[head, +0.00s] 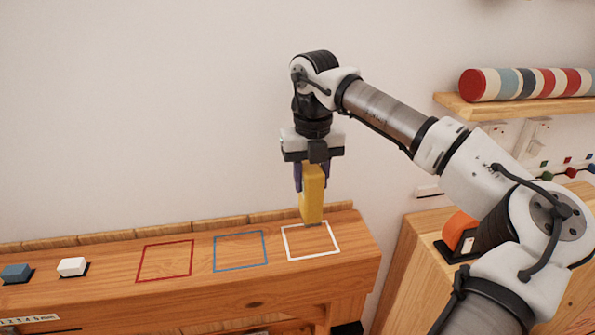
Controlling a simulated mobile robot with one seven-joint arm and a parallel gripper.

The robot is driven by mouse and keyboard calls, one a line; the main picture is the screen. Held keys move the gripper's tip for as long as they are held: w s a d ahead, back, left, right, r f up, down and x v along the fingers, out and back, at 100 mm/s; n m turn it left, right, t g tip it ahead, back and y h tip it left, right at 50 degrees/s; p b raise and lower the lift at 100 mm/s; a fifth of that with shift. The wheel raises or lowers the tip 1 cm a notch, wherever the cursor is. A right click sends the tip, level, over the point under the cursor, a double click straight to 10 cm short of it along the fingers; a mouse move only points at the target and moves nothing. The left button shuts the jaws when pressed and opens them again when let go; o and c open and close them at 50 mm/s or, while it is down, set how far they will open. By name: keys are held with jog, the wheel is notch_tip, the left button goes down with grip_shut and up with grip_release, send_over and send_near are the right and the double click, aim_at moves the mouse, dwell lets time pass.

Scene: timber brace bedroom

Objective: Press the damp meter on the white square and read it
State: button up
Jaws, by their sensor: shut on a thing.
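A yellow damp meter (312,196) is held upright in my gripper (312,180), which is shut on it and points straight down. The meter's lower end is at the far part of the white square (288,241), an outline on the wooden beam top. A small dark part shows at its bottom, close to the wood; I cannot tell for sure whether it touches. No reading or display on the meter is visible from this side.
A blue square (215,254) and a red square (138,264) lie to the left on the beam. A white block (72,266) and a blue block (16,272) sit further left. An orange object (457,230) stands on the wooden cabinet at right. A shelf (510,103) holds a striped roll (520,84).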

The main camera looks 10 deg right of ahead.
aim_at(310, 204)
jog(key=shift+f+b, duration=1.75)
jog(key=shift+f, duration=1.1)
jog(key=shift+f+b, duration=0.55)
jog(key=shift+f, duration=0.05)
jog(key=shift+r, duration=0.1)
jog(key=shift+r+p, duration=2.3)
jog(key=shift+r, duration=1.2)
